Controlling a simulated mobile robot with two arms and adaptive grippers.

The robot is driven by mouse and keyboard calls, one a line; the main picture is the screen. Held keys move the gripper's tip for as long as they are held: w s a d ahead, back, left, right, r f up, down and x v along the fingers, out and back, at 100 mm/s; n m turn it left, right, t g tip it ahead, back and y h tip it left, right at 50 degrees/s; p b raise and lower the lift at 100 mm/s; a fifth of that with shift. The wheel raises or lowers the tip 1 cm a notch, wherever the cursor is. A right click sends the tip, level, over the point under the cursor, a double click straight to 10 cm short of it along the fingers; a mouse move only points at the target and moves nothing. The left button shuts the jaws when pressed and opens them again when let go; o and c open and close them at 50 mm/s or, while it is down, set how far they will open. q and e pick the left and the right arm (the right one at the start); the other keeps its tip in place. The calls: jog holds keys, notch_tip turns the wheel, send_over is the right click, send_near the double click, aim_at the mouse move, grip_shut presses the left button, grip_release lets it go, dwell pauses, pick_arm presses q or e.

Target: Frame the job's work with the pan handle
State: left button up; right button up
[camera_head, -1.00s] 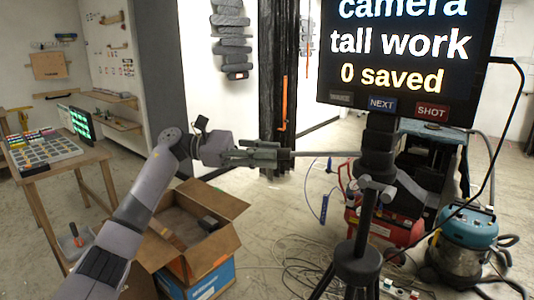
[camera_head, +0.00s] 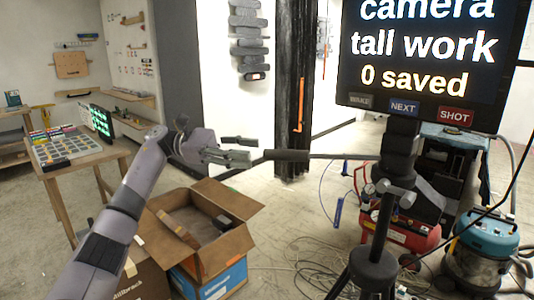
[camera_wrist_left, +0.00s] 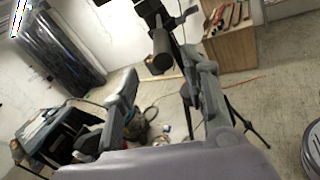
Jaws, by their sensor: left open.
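The pan handle (camera_head: 287,155) is a dark cylindrical grip on a thin grey bar. The bar runs right to the tripod head (camera_head: 400,150) below the screen. My left gripper (camera_head: 254,149) is open at the left, free end of the handle, its fingers apart. In the left wrist view the grip (camera_wrist_left: 160,52) lies between and ahead of the spread fingertips (camera_wrist_left: 168,70); contact cannot be told. The black screen (camera_head: 425,50) reads "camera", "tall work", "0 saved", with NEXT (camera_head: 404,108) and SHOT (camera_head: 455,117) buttons. My right gripper is not in view.
An open cardboard box (camera_head: 243,204) stands below my left arm. A wooden table (camera_head: 85,160) is at the left. A dark post (camera_head: 296,90) stands behind the handle. A red compressor (camera_head: 400,238), a teal vacuum (camera_head: 490,240) and loose cables (camera_head: 290,275) surround the tripod.

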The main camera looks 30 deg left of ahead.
pick_arm(q)
jog(key=shift+v, duration=1.45)
